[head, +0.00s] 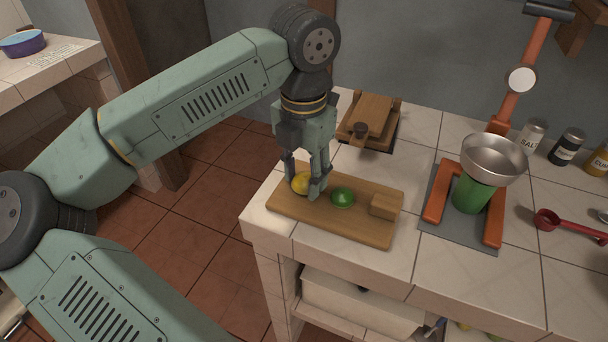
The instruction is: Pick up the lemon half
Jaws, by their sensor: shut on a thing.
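The yellow lemon half (301,183) is at the left part of the wooden cutting board (350,225) in the head view. My gripper (304,187) points down from above and is shut on the lemon half, with one finger on each side. The right finger hides part of the lemon. I cannot tell whether the lemon touches the board or is slightly above it. A green lime half (342,197) lies on the board just right of my gripper.
A small wooden block (385,205) is at the board's right end. A wooden press (370,118) stands behind. Right of the board is an orange stand (435,190) with a metal bowl (490,158) above a green cylinder (471,193). Jars and a red spoon (560,224) are farther right.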

